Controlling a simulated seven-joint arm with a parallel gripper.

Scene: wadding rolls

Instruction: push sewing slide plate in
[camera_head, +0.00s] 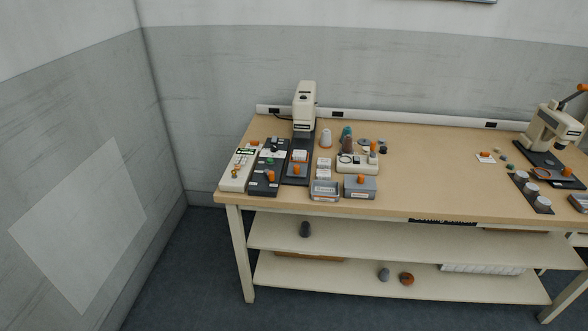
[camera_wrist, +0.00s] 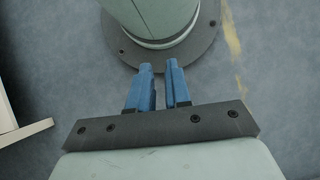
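A cream upright machine (camera_head: 304,108), which looks like the sewing machine, stands at the back left of the workbench (camera_head: 430,165). A dark base plate runs forward from its foot, with a grey block bearing an orange knob (camera_head: 297,169) at the front. This may be the slide plate; how far it is out is too small to tell. My gripper (camera_wrist: 159,66) shows only in the wrist view. Its two blue fingers are apart with a narrow empty gap between them. It points over the floor and my own base, away from the machine.
A cream control box (camera_head: 238,168) and a dark panel (camera_head: 266,166) stand left of the machine. Spools (camera_head: 347,143), grey boxes (camera_head: 360,187) and a cream box crowd its right. Another machine (camera_head: 552,135) stands at far right. The bench middle is clear.

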